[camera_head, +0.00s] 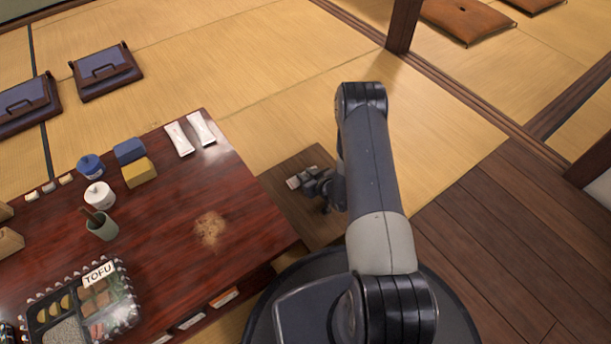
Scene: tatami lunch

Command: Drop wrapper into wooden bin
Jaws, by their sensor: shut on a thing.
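My gripper (302,180) is past the right edge of the dark red table, over a flat brown wooden surface (297,160) on the floor. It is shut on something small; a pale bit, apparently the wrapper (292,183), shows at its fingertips. Most of the held thing is hidden by the gripper. I cannot tell whether the brown wooden surface belongs to the wooden bin, as my arm covers its right part. No open bin mouth is clearly visible.
The table (180,220) holds two white packets (190,134), a blue box (129,151), a yellow box (139,172), lidded pots (99,195), a green cup (102,228), a brown crumb patch (210,230) and a bento tray (62,304).

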